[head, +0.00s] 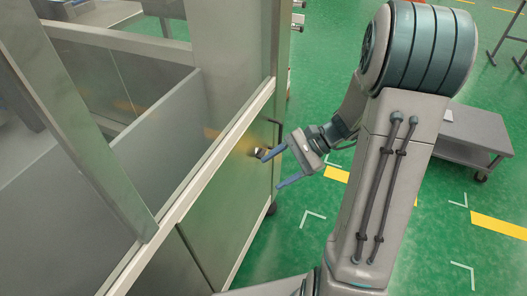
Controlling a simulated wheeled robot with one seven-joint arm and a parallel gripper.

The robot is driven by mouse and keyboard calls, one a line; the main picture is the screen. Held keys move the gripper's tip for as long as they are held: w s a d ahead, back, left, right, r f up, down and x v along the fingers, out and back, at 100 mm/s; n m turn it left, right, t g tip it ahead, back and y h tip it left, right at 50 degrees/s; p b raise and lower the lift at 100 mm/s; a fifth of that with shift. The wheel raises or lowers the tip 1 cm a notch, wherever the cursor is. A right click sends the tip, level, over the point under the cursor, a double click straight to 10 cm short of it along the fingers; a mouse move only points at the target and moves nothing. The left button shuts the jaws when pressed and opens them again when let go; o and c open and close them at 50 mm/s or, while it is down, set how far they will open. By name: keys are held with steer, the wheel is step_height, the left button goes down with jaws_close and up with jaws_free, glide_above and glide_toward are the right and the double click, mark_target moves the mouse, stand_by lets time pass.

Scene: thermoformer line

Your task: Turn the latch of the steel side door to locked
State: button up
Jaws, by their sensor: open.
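The steel side door (232,205) is the lower panel of the machine frame, left of my arm. The lower finger is below and to the right, apart from the latch. The latch's exact angle is too small to tell.
A grey metal rail (207,183) runs diagonally above the door. A dark vertical handle (277,130) is near the frame's right edge. A grey low cart (463,137) stands behind my arm at right. Green floor (300,240) with yellow markings lies open around it.

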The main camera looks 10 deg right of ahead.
steer(key=w+d+f+m+t+y+b, duration=0.2)
steer(key=w+d+f+m+t+y, duration=0.1)
steer(key=w+d+f+m+t, duration=0.3)
steer(key=m+t+b, duration=0.1)
steer(key=m+t, duration=0.4)
steer(key=m, duration=0.2)
glide_toward(262, 154)
steer(key=p+x, duration=0.1)
steer(key=x, duration=0.7)
steer(key=shift+w+a, duration=0.15)
steer(key=shift+w, duration=0.3)
steer(key=shift+f, duration=0.1)
steer(key=c, duration=1)
